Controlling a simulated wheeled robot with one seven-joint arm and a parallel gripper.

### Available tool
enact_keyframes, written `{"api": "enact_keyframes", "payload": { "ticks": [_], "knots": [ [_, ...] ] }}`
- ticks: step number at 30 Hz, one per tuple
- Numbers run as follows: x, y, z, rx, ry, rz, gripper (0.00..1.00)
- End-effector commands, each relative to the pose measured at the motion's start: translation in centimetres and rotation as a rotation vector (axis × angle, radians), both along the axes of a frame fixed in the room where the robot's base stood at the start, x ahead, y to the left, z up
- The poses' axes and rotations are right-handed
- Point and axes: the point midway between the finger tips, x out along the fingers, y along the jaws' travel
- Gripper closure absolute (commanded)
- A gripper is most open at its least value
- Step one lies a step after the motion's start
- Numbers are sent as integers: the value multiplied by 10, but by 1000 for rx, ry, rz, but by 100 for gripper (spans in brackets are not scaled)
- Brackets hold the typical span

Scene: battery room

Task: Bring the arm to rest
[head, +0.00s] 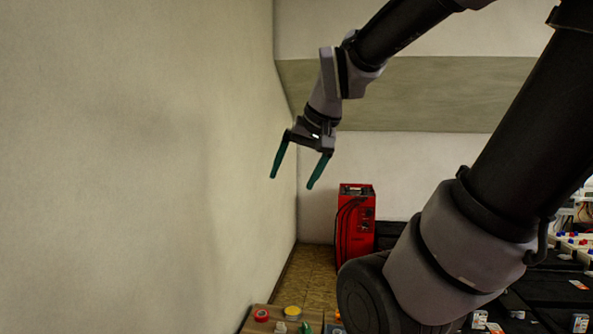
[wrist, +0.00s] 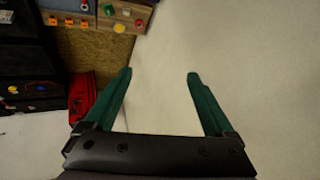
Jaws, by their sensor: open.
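My gripper (head: 294,175) has two green fingers spread apart with nothing between them. It hangs in mid-air in the head view, pointing down, close in the picture to the pale wall on the left. The fingers also show in the wrist view (wrist: 159,75), apart and empty against the pale wall. My arm is raised and bent, and crosses the right side of the head view.
A red machine (head: 356,222) with dark cables stands on the floor at the back. A wooden surface (head: 262,325) with a red and a yellow round item lies at the bottom. Dark shelving with small boxes is at the right. A pale wall (head: 130,170) fills the left.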

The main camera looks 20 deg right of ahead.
Motion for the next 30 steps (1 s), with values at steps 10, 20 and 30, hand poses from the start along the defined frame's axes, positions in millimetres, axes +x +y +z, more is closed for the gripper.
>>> {"api": "enact_keyframes", "payload": {
  "ticks": [10, 20, 30],
  "knots": [
    [-35, 12, 12, 36, -14, 17, 11],
    [-34, 11, 12, 36, -16, 16, 11],
    [-34, 11, 12, 36, -16, 16, 11]
  ]
}}
